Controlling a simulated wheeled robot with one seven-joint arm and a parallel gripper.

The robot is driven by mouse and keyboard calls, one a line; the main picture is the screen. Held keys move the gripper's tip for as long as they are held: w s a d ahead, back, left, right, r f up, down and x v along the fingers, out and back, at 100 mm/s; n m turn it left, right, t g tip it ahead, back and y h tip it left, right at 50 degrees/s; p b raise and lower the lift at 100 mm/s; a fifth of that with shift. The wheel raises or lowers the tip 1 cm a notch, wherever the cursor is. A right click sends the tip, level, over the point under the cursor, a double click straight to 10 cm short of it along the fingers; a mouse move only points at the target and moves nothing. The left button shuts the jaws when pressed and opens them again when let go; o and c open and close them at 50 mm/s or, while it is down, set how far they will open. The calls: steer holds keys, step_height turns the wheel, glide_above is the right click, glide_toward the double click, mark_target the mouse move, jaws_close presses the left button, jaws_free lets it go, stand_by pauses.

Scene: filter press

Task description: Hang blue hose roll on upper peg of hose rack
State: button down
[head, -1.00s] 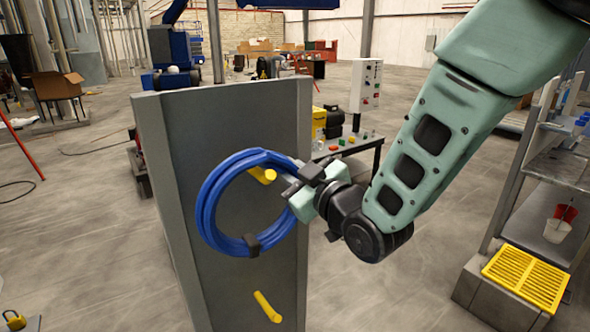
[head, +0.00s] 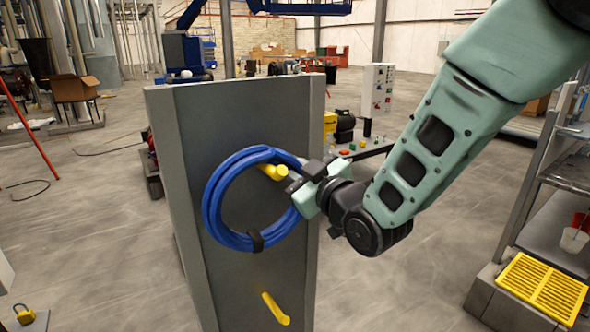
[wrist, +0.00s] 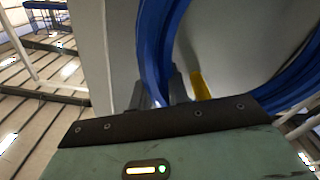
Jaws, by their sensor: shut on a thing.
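The blue hose roll (head: 215,200) is a round coil with a black strap at its bottom, held upright in front of the grey rack panel (head: 250,112). My gripper (head: 303,178) is shut on its upper right side. In the wrist view the hose (wrist: 155,50) runs down between the fingers (wrist: 160,92). The yellow upper peg (head: 272,172) shows within the coil's opening, just below its top right inner edge. It also shows right of the fingers in the wrist view (wrist: 200,86). I cannot tell whether hose and peg touch. The yellow lower peg (head: 275,308) is bare, below the coil.
A shelf unit (head: 565,185) with a yellow grate (head: 543,287) stands at the right. A low table with a control box (head: 377,90) is behind the rack. A yellow padlock (head: 24,314) is at the lower left. Floor right of the rack is clear.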

steer(key=shift+r, duration=0.1)
steer(key=c, duration=1.3)
jaws_free()
steer(key=shift+s, duration=0.1)
